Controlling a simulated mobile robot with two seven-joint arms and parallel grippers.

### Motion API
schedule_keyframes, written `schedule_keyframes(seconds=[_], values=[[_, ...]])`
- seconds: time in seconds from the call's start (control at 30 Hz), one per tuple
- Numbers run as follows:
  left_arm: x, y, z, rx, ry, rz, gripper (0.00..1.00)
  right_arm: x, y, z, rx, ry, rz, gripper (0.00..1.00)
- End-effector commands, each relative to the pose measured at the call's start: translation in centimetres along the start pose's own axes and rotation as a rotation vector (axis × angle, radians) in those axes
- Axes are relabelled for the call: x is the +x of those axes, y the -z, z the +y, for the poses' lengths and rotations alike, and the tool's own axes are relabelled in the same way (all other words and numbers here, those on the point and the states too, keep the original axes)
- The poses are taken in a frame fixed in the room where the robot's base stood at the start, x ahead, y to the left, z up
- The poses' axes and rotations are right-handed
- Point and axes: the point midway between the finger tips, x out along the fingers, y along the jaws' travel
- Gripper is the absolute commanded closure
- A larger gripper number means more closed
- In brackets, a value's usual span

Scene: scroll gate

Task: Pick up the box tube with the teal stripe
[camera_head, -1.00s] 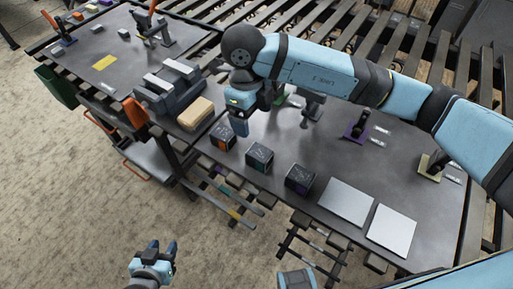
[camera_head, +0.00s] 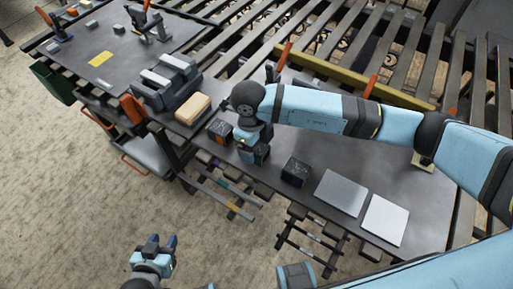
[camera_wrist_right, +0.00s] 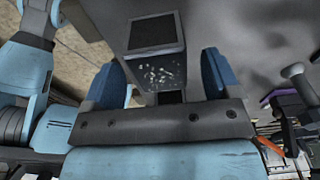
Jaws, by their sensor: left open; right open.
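Three dark box tubes stand in a row near the front edge of the grey table. The middle one (camera_head: 261,155) showed a teal-green stripe earlier; now it is largely covered by my right gripper (camera_head: 251,140). The right gripper is open and points down at this box. My left gripper (camera_head: 156,243) is open and empty, low over the floor, away from the table.
An orange-striped box (camera_head: 219,131) stands close left of the right gripper, a purple-marked box (camera_head: 296,171) to its right. A tan block (camera_head: 193,108) and grey fixture (camera_head: 166,82) lie left. Two pale plates (camera_head: 341,193) (camera_head: 384,220) lie right. A yellow beam (camera_head: 345,75) runs behind.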

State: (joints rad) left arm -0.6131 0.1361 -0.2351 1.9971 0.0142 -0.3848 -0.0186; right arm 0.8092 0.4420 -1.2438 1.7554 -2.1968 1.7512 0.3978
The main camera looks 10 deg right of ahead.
Motion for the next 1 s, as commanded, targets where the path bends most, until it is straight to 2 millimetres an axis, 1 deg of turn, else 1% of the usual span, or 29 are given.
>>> schedule_keyframes(seconds=[0.03, 0.1, 0.27, 0.3, 0.37, 0.4, 0.47, 0.5, 0.53, 0.83, 1.0], values=[[0.0, 0.0, 0.0, 0.001, 0.0, -0.001, 0.57, 0.5, 0.0, 0.1, 0.0, -0.001, 0.001, 0.17], [0.0, -0.1, 0.0, 0.002, 0.001, -0.003, 0.57, 0.8, 0.0, 0.0, 0.0, 0.0, 0.0, 0.17], [0.1, -0.3, -0.1, 0.003, 0.001, -0.005, 0.57, 0.8, 0.0, 0.0, -0.001, 0.0, -0.001, 0.17], [0.0, -0.3, -0.1, 0.003, 0.001, -0.005, 0.57, 0.8, 0.0, 0.0, -0.001, 0.0, -0.001, 0.26], [0.0, -0.3, -0.1, 0.003, 0.001, -0.005, 0.57, 0.7, 0.0, 0.0, 0.0, 0.0, -0.001, 0.4], [0.0, -0.3, -0.1, 0.003, 0.001, -0.004, 0.57, 0.7, 0.0, 0.0, 0.0, 0.0, -0.001, 0.49], [0.0, -0.2, -0.1, 0.003, 0.001, -0.003, 0.57, 0.7, 0.0, 0.0, 0.0, 0.0, -0.001, 0.63], [0.0, -0.2, -0.1, 0.003, 0.001, -0.002, 0.57, 0.7, 0.0, 0.0, 0.0, 0.0, -0.001, 0.72], [0.0, -0.1, -0.1, 0.003, 0.001, -0.001, 0.57, 0.7, 0.0, 0.0, 0.0, 0.0, -0.001, 0.79], [-0.1, 0.2, -0.1, 0.003, 0.001, 0.006, 0.57, 0.5, 0.0, 0.0, 0.0, 0.0, -0.002, 0.79], [0.0, 0.1, -0.1, 0.003, 0.0, 0.005, 0.57, -0.8, 0.1, 0.0, 0.0, 0.0, -0.004, 0.79]])
